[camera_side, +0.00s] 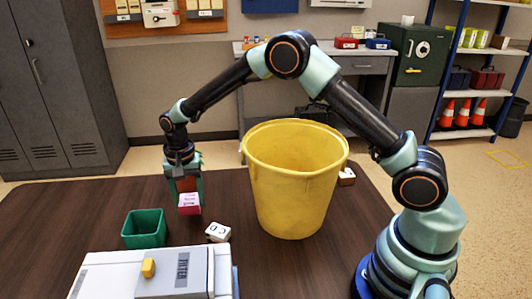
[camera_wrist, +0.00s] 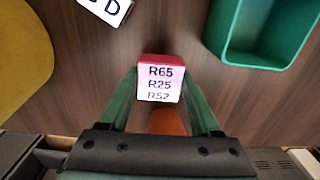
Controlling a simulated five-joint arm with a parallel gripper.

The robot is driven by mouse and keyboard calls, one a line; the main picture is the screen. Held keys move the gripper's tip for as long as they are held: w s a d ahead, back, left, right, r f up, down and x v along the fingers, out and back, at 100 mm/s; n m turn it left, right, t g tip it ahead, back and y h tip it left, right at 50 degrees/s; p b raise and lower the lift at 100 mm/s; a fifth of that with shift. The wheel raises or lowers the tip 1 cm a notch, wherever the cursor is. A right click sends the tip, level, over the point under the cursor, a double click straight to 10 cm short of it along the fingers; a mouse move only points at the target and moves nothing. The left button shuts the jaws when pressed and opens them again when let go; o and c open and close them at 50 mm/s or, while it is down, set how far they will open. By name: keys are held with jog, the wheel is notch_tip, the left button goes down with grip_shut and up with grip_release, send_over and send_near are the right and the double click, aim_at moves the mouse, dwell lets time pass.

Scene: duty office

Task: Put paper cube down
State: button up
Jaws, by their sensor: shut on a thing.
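The paper cube (camera_side: 189,204) is a small block with a red side and a white face. In the wrist view the cube (camera_wrist: 159,84) shows the printed lines R65, R25 and a partly cut-off R52. My gripper (camera_side: 186,184) points down and is shut on it, with one green finger on each side in the wrist view (camera_wrist: 160,98). The cube is over the dark wooden table (camera_side: 80,205), behind and right of the green open bin. I cannot tell whether its underside touches the table.
The green bin (camera_side: 145,240) also shows in the wrist view (camera_wrist: 262,60). A white lettered block (camera_side: 217,232) lies right of it. A large yellow bucket (camera_side: 291,190) stands to the right, and a white machine (camera_side: 110,275) at the front. Bare table lies left of the bin.

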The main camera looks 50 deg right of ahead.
aim_at(189, 200)
jog(key=shift+f, duration=1.7)
jog(key=shift+f, duration=0.1)
jog(key=o, duration=1.4)
